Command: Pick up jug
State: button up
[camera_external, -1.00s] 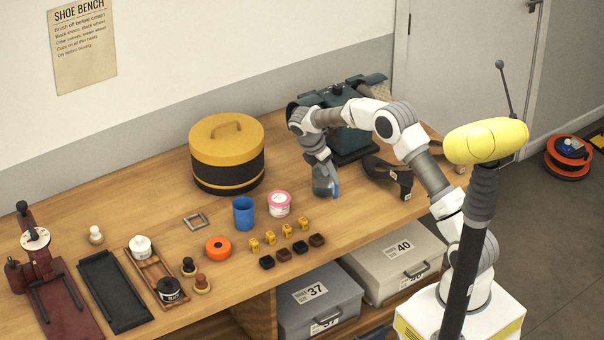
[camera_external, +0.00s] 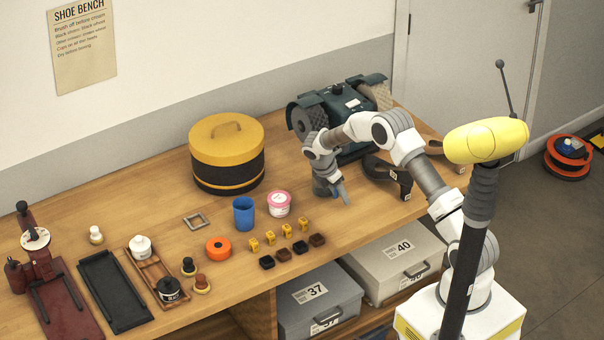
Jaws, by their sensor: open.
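A blue open-topped vessel (camera_external: 243,214), the only jug-like thing I can make out, stands upright on the wooden bench, left of the pink-lidded white tub. No handle or spout can be made out on it. My gripper (camera_external: 340,196) is open, with nothing seen between its fingers. It hangs just above the bench to the right of the blue vessel and tub, well apart from both. My wrist partly hides the gripper and the bench behind it.
The pink-lidded tub (camera_external: 279,204) stands close to the vessel. Several yellow blocks (camera_external: 270,238) and dark blocks (camera_external: 283,254) lie in front. A yellow-topped round box (camera_external: 227,153) stands behind. A dark machine (camera_external: 347,105) and dark sandal-like shapes (camera_external: 386,173) are near my arm.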

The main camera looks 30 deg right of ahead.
grip_shut()
dwell(1.3)
